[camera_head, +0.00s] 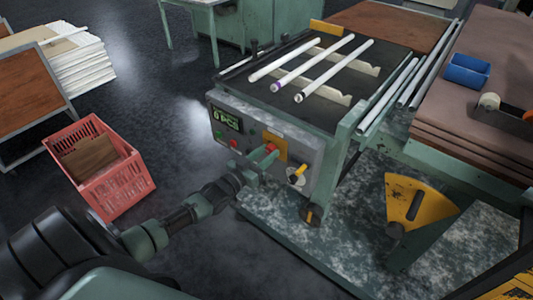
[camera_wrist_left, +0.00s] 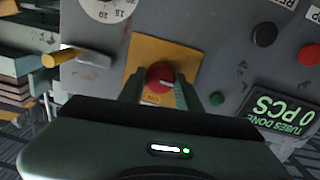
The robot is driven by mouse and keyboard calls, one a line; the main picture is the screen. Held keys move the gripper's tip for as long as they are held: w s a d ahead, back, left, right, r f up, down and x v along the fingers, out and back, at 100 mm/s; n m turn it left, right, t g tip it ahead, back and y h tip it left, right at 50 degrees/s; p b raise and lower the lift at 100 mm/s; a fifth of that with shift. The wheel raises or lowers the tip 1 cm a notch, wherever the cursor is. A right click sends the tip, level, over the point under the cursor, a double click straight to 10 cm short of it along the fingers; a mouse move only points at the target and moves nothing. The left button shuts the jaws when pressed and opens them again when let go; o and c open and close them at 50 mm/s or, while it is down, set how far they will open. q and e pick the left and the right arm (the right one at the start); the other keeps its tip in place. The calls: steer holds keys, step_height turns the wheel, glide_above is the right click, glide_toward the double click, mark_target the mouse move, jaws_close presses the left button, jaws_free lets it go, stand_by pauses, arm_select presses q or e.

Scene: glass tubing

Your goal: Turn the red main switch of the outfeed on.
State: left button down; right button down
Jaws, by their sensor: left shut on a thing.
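The red main switch (camera_head: 271,148) is a round knob on a yellow plate (camera_head: 281,153) on the grey outfeed panel (camera_head: 240,137). My left gripper (camera_head: 262,160) has come to the panel from the front left and reaches the knob. In the left wrist view the red knob (camera_wrist_left: 159,76) sits between the fingertips of my left gripper (camera_wrist_left: 158,84), which is shut on it. A pale mark shows on the knob's face. The small lettering on the yellow plate (camera_wrist_left: 150,50) is too small to read surely. My right gripper is not in view.
Beside the switch are a dial (camera_wrist_left: 108,8), a yellow-tipped lever (camera_wrist_left: 60,58), black (camera_wrist_left: 264,34), red (camera_wrist_left: 309,55) and green (camera_wrist_left: 217,99) buttons and a display (camera_wrist_left: 280,110) reading 0 PCS. White tubes (camera_head: 310,62) lie on top. A red crate (camera_head: 100,175) stands on the floor at left.

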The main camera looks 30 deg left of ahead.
arm_select(q)
steer(key=m, duration=0.3)
steer(key=shift+m+p, duration=0.3)
steer(key=shift+p, duration=0.1)
steer(key=m, duration=0.9)
steer(key=shift+d, duration=0.1)
steer(key=shift+m+b, duration=0.65)
steer(key=shift+m, duration=1.55)
steer(key=c, duration=1)
jaws_free()
steer(key=shift+o, duration=0.2)
steer(key=shift+s, duration=0.1)
